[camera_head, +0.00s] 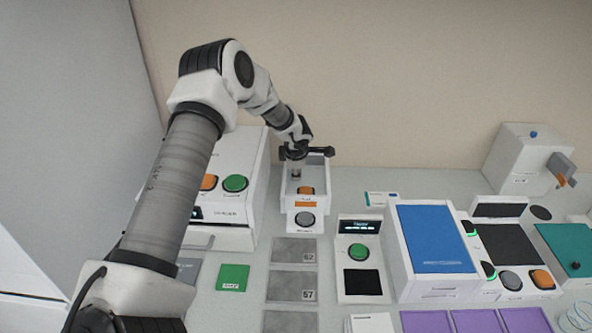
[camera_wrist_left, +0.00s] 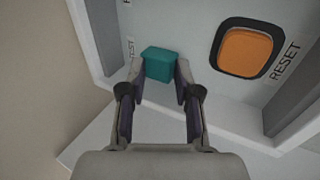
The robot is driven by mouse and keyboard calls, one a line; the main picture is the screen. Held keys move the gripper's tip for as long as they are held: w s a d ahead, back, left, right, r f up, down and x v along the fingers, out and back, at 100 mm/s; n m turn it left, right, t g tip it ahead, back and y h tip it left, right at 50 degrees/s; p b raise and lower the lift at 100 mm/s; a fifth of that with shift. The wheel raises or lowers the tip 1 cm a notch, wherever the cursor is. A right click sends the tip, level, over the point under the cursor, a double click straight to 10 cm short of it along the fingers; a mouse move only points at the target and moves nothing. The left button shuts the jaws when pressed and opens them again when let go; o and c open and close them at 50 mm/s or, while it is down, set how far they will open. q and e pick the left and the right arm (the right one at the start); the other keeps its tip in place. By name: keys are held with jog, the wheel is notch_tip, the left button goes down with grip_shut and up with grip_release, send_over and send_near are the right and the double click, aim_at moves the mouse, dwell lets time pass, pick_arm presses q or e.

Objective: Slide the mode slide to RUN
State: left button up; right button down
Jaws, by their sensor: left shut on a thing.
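The mode slide's teal knob (camera_wrist_left: 159,64) stands on a white panel in the left wrist view, beside printed lettering that reads TEST. Another label further up is cut off by the frame edge, with only part of a letter showing. My left gripper (camera_wrist_left: 160,76) is shut on the knob, one finger on each side. In the head view my left gripper (camera_head: 296,172) reaches down into the white open-topped housing (camera_head: 322,172), and the knob cannot be made out there. My right gripper is not in view.
An orange RESET button (camera_wrist_left: 243,52) sits right of the knob, inside the same walled panel; it also shows in the head view (camera_head: 305,190). A grey button (camera_head: 305,219) is on the housing's front. A white machine (camera_head: 240,160) with green and orange buttons stands close on the left.

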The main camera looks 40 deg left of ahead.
pick_arm(q)
jog(key=shift+w+r, duration=0.1)
jog(key=shift+w, duration=0.05)
jog(key=shift+w+d, duration=0.25)
jog(key=shift+d, duration=0.05)
jog(key=shift+w+d+r+p, duration=0.15)
jog(key=shift+w+d+p, duration=0.65)
jog(key=shift+w+d, duration=0.75)
jog(key=shift+s, duration=0.15)
jog(key=o, duration=0.7)
jog(key=shift+c, duration=0.2)
jog(key=shift+o, duration=0.6)
jog(key=shift+w+f, duration=0.2)
jog(key=shift+f, duration=0.15)
notch_tip(320, 180, up, 7)
jog(key=p, duration=0.6)
jog(key=shift+s, duration=0.25)
